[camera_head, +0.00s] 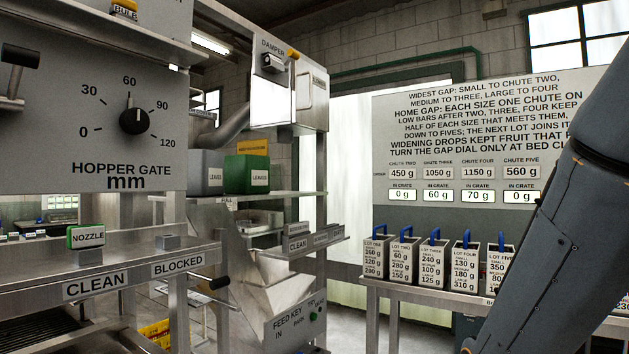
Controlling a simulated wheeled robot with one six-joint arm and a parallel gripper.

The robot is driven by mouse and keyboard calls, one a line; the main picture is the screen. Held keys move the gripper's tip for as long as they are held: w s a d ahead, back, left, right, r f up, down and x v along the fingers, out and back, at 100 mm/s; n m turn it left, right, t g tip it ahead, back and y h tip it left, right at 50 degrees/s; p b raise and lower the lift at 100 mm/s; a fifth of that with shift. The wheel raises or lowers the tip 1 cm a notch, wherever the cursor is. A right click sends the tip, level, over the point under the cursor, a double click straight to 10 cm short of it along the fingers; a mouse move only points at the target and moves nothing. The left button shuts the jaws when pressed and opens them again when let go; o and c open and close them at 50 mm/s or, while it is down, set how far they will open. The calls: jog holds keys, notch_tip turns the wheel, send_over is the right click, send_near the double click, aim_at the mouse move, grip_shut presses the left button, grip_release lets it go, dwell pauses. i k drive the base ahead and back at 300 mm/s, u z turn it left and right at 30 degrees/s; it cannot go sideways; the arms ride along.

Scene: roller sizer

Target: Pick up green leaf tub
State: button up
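The green leaf tub (247,174) stands upright on a metal shelf (290,196) left of centre. A white label reading "LEAVES" is on its front. It is close beside a grey tub (205,172), which also has a "LEAVES" label. Behind or above the green tub, a yellow box or panel (251,147) shows in part. My gripper is not in view; only a dark link of my arm crosses the right side, well apart from the tub.
The hopper gate panel (130,110) fills the near left. A ledge (130,270) carries a green "NOZZLE" block (86,236). A damper box (290,85) hangs above right of the tubs. Several blue-handled lot containers (432,264) stand on a right-hand bench (385,286).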

aim_at(246, 174)
jog(key=z, duration=0.8)
jog(key=i, duration=0.85)
jog(key=u, duration=0.6)
jog(key=i, duration=0.55)
jog(key=u, duration=0.65)
